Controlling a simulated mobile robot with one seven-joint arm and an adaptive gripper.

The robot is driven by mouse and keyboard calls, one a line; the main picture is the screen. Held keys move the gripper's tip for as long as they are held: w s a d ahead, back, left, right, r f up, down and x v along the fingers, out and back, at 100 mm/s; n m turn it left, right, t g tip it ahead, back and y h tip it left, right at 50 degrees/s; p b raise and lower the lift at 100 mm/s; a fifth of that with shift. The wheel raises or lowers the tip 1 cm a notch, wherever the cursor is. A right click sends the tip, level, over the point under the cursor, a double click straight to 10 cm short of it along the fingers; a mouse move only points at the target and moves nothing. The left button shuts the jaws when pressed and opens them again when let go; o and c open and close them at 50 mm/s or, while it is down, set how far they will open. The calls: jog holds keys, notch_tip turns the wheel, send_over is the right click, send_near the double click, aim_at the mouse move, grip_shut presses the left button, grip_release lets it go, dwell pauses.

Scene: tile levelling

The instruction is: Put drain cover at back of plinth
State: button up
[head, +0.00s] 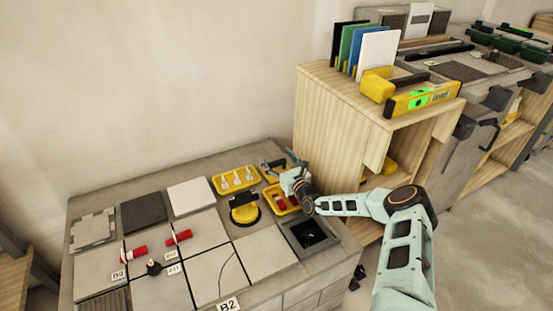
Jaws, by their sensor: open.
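The plinth (245,288) is a wide grey block with tiles, small trays and tools on top. A grey slotted plate (103,301), which looks like a drain cover, lies at its front left corner, partly cut off by the frame's lower edge. A similar dark ribbed plate (455,70) lies on the far counter, so I cannot tell for sure which one is the drain cover. My gripper (281,163) is open over the plinth's back right part, above the yellow trays and far from both plates. I see nothing held between its fingers.
A yellow tray with white pieces (236,179), a yellow tray with red pieces (282,199) and a yellow suction cup (244,208) are near my gripper. A dark square recessed box (310,234) is at the right. A wooden cabinet (340,115) stands close behind, right.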

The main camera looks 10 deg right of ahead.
jog(key=p+v, duration=0.3)
jog(key=v, duration=0.8)
jog(key=shift+s+d+p, duration=0.15)
jog(key=shift+s+p, duration=0.15)
jog(key=shift+s, duration=0.05)
